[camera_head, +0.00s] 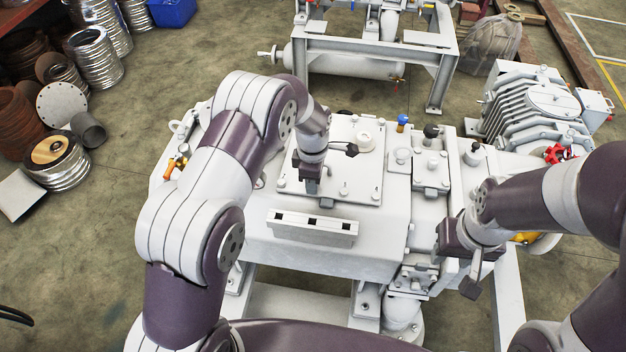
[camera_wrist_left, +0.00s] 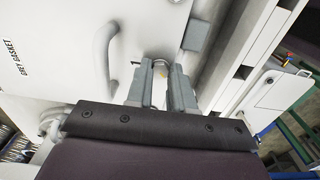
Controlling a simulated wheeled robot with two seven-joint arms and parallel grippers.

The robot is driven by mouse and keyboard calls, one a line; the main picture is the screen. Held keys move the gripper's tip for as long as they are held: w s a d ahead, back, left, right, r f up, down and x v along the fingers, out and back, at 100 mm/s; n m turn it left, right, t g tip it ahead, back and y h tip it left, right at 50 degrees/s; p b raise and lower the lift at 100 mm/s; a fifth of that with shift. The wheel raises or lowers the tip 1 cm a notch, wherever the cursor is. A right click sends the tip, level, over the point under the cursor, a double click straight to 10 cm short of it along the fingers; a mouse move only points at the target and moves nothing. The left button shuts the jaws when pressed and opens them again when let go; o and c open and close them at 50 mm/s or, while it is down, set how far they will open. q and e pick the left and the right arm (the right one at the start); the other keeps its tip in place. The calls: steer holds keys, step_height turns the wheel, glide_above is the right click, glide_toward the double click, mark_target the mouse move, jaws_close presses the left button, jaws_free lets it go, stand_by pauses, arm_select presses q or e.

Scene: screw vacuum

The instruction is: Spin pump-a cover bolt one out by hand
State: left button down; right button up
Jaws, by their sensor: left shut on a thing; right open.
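A pale square cover (camera_head: 362,150) lies on top of the white pump body (camera_head: 385,235), with several small bolts along its edges, such as one near its front right corner (camera_head: 376,197). My left gripper (camera_head: 311,188) points down at the cover's front left part. In the left wrist view its fingers (camera_wrist_left: 161,72) are shut on a small round bolt (camera_wrist_left: 160,60), mostly hidden between them. I cannot tell whether the bolt is still in its hole. My right gripper (camera_head: 472,268) is open and empty, off the pump's right front side.
A white slotted bar (camera_head: 312,226) sits in front of the cover. Valves and knobs, one blue-topped (camera_head: 403,120), stand right of it. A curved handle (camera_wrist_left: 107,62) is beside the left fingers. A ribbed machine (camera_head: 535,105) is at the right.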

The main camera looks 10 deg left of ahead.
arm_select(q)
steer(key=shift+s+f, duration=0.15)
steer(key=c, duration=1)
jaws_free()
steer(key=shift+a, duration=0.1)
steer(key=shift+r, duration=0.3)
step_height(320, 180, up, 12)
steer(key=shift+r, duration=0.1)
